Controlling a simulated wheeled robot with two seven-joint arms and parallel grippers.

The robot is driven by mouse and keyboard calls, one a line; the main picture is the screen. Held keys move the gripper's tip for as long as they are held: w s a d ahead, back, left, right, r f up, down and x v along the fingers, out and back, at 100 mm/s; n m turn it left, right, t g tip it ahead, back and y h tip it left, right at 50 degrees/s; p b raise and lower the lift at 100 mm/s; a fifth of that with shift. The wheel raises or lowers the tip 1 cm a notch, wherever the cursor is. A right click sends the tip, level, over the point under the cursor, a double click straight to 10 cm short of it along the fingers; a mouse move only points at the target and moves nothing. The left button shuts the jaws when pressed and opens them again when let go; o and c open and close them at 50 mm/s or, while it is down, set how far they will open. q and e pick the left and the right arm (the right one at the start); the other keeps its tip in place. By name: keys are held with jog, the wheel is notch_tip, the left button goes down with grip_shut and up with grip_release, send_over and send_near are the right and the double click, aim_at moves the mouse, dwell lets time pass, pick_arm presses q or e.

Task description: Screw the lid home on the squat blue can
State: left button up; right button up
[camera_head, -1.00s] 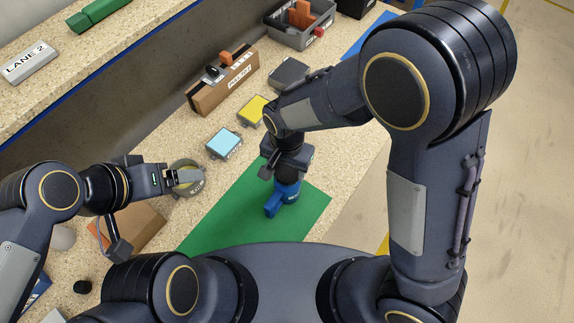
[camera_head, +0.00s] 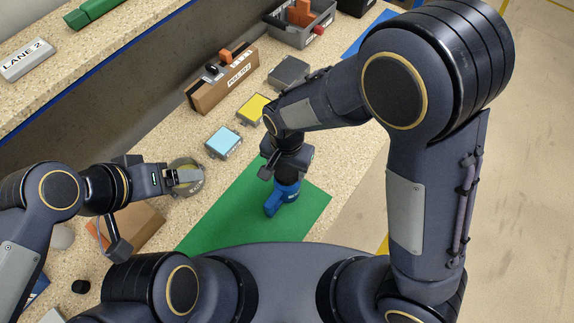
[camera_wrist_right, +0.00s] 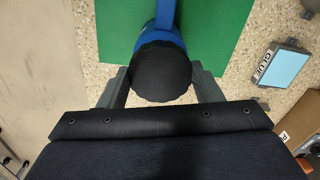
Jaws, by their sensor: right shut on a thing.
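The squat blue can (camera_head: 288,189) stands on the green mat (camera_head: 232,214), with a blue arm-like piece jutting from its side toward me. In the right wrist view a black round lid (camera_wrist_right: 160,74) with a scalloped edge sits at the end of the blue can (camera_wrist_right: 152,42). My right gripper (camera_wrist_right: 161,86) is shut on the lid, one finger at each side. In the head view that gripper (camera_head: 288,172) is above the can and its hand hides the lid. My left gripper (camera_head: 180,178) is at a round grey tin (camera_head: 187,190); its jaw gap is unclear.
A light-blue-topped box (camera_head: 223,143), a yellow-topped box (camera_head: 254,109) and a dark box (camera_head: 289,72) line the bench beyond the mat. A brown box (camera_head: 222,85) and a grey bin (camera_head: 300,30) stand farther back. The mat's near part is clear.

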jog(key=shift+f+b, duration=0.55)
jog(key=shift+f, duration=0.2)
jog(key=o, duration=1)
notch_tip(320, 180, up, 8)
jog(key=shift+f, duration=0.2)
jog(key=shift+r, duration=0.15)
